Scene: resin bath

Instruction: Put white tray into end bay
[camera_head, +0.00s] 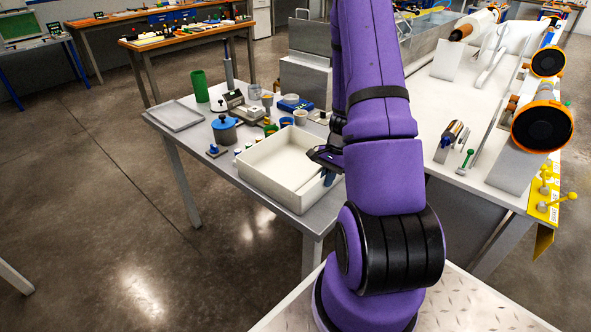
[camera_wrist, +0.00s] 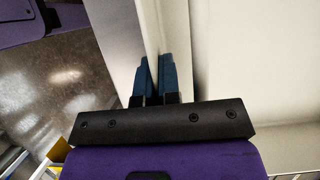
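The white tray (camera_head: 262,183), a shallow open box, sits on the near end of the grey table. My gripper (camera_head: 326,172) is at its right-hand wall, partly hidden by my purple arm. In the wrist view, the two blue fingers of my gripper (camera_wrist: 156,82) are close together, one on each side of the white tray's thin wall (camera_wrist: 153,30). They look shut on it. The tray's inside (camera_wrist: 255,60) fills the right of the wrist view. It looks empty where it shows. I cannot make out the end bay; my arm hides part of the scene.
The grey table (camera_head: 190,140) also holds a blue-lidded pot (camera_head: 224,130), a green cylinder (camera_head: 200,86), a flat grey tray (camera_head: 175,116) and several small containers behind the white tray. A white bench (camera_head: 425,125) with rollers stands at right. Open floor (camera_head: 110,190) lies at left.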

